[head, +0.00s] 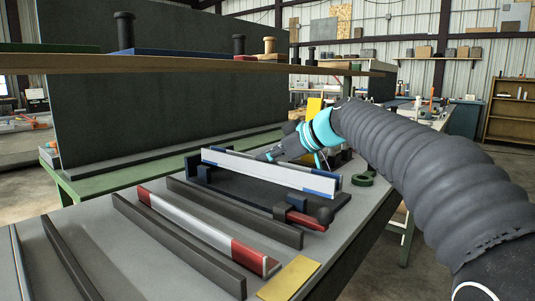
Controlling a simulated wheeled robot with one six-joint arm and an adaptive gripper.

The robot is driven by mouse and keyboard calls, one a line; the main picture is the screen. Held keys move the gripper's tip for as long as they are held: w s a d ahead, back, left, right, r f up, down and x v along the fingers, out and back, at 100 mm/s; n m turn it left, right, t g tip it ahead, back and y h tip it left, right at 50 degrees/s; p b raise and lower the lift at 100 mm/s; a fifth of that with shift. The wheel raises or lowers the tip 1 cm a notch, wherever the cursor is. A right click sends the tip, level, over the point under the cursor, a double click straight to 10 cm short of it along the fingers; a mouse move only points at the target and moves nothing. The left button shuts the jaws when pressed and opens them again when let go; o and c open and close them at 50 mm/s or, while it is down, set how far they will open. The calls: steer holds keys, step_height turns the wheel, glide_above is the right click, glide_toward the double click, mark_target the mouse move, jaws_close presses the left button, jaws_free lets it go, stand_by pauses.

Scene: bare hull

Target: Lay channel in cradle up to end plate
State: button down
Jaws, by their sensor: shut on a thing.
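A long pale channel with blue ends (262,171) lies roughly level across the middle of the bench. The channel is over a dark cradle base (250,188) with blue blocks (204,175). I cannot tell whether the channel rests on the blocks or hangs just above them. A dark blue upright plate (193,164) stands close to the channel's left end; any gap between them is too small to tell. A clamp with a red body and dark knob (305,220) sits at the cradle's front right.
A second channel with red ends (205,230) lies in front between dark rails (233,210). A yellow plate (288,279) lies at the bench's front edge. A green ring (364,180) lies at right. A shelf (200,65) with knobbed pieces spans above and behind.

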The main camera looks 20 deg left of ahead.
mark_target(268, 171)
steer(key=shift+f+b, duration=1.5)
steer(key=shift+f, duration=0.35)
steer(key=shift+w+a, duration=0.25)
steer(key=shift+a, duration=0.4)
steer(key=c, duration=1.1)
jaws_free()
steer(key=shift+c, duration=0.2)
steer(key=v, duration=1.2)
